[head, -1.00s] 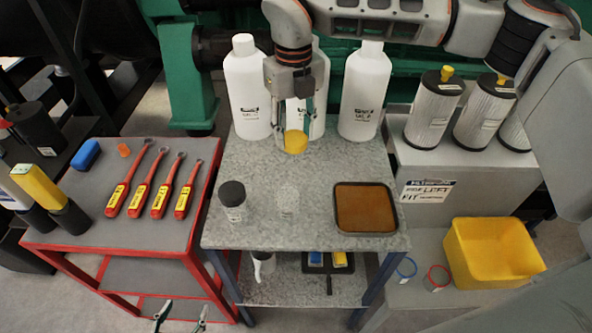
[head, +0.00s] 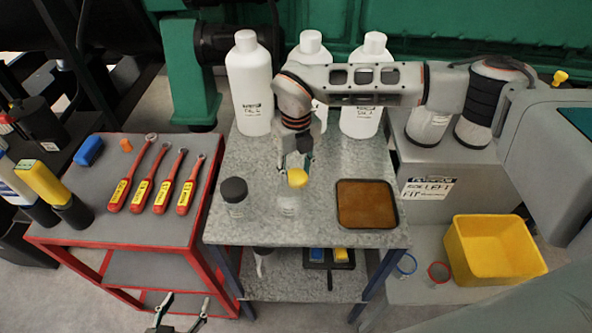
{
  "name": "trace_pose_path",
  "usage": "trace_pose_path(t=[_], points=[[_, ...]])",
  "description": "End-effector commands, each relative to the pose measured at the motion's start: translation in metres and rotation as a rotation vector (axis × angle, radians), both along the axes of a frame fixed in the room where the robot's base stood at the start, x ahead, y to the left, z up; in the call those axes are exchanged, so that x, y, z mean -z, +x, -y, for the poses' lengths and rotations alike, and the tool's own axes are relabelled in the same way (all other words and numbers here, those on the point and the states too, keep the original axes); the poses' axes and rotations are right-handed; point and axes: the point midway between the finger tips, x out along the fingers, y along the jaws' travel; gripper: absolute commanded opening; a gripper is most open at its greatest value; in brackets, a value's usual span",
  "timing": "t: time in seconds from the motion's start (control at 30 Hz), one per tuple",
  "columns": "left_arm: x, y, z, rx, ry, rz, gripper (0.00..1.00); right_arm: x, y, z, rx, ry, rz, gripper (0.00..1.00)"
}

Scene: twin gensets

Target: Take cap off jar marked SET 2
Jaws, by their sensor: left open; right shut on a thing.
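A small clear jar (head: 288,206) stands on the grey metal table; its label is too small to read. A yellow cap (head: 298,179) is tilted just above and behind the jar's mouth; I cannot tell whether it touches the jar. My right gripper (head: 297,166) is shut on this cap, reaching down from behind. A second clear jar (head: 236,211) with a dark cap (head: 233,189) stands to the left, its label also unreadable. My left gripper (head: 181,308) is open and empty at the bottom edge, in front of the red-framed cart.
A brown-lined tray (head: 366,205) lies right of the jars. Several large white bottles (head: 249,85) stand at the table's back. Red wrenches (head: 143,188) lie on the left cart (head: 90,217). A yellow bin (head: 494,250) sits low at right. The table's front strip is clear.

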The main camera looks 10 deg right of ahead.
Motion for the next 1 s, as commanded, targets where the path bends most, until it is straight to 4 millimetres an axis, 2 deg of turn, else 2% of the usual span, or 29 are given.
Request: trace_pose_path(t=[0.33, 0.37, 0.4, 0.43, 0.77, 0.87, 1.0], points=[[0.002, 0.000, 0.000, 0.000, 0.000, -0.001, 0.56, 0.003, 0.000, 0.000, -0.001, 0.000, 0.001, 0.13], [0.002, 0.000, 0.000, 0.000, 0.000, -0.001, 0.56, 0.003, 0.000, 0.000, -0.001, 0.000, 0.001, 0.41], [0.002, 0.000, 0.000, 0.000, 0.000, -0.001, 0.56, 0.003, 0.000, 0.000, -0.001, 0.000, 0.001, 0.52], [0.002, 0.000, 0.000, 0.000, 0.000, -0.001, 0.56, 0.003, 0.000, 0.000, -0.001, 0.000, 0.001, 0.55], [0.001, 0.000, 0.000, 0.000, 0.000, 0.000, 0.56, 0.001, 0.000, 0.000, -0.001, 0.000, 0.002, 0.55], [-0.001, 0.000, 0.000, 0.001, 0.001, 0.000, 0.56, -0.005, 0.001, -0.001, -0.001, 0.001, 0.004, 0.55], [0.001, 0.000, 0.000, 0.000, 0.000, 0.000, 0.56, -0.024, 0.002, -0.001, -0.003, 0.001, 0.006, 0.55]])
